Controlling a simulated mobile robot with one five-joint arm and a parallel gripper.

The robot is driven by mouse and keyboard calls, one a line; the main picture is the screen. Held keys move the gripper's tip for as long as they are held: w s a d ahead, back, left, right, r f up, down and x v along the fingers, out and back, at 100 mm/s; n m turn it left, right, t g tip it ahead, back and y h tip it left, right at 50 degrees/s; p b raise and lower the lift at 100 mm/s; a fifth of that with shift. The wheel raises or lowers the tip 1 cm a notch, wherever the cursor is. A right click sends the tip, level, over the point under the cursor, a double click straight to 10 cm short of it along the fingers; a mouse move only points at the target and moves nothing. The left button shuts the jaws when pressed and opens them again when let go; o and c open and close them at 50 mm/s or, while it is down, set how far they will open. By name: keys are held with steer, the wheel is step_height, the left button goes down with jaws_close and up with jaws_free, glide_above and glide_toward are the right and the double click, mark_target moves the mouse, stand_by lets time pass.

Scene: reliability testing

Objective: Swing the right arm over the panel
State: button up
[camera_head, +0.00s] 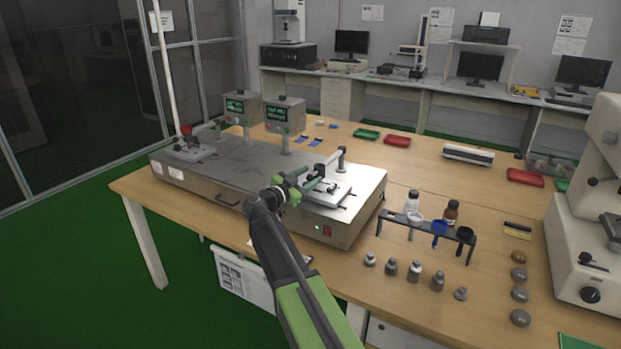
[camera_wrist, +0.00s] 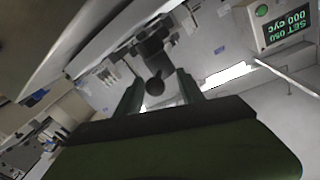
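A grey metal test machine (camera_head: 230,180) stands on the wooden bench with two stations on top. At its right station a light panel (camera_head: 338,195) lies flat on a raised plate. The right arm (camera_head: 338,160), dark with a small upright post, stands at this panel; my gripper partly hides its near end. My gripper (camera_head: 306,180) is at the panel's left side, close to the arm. In the wrist view my gripper (camera_wrist: 158,90) has its fingers apart, with a dark round-ended part (camera_wrist: 155,84) showing between them. I cannot tell whether they touch it.
The left station (camera_head: 190,148) has its own arm. Two display boxes (camera_head: 285,115) stand behind the machine; one display (camera_wrist: 285,25) shows in the wrist view. A rack (camera_head: 425,228) with bottles and several weights stand to the right. A microscope-like instrument (camera_head: 590,220) is far right.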

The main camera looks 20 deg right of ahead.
steer(key=shift+s, duration=0.1)
steer(key=v, duration=1.7)
steer(key=shift+a, duration=0.25)
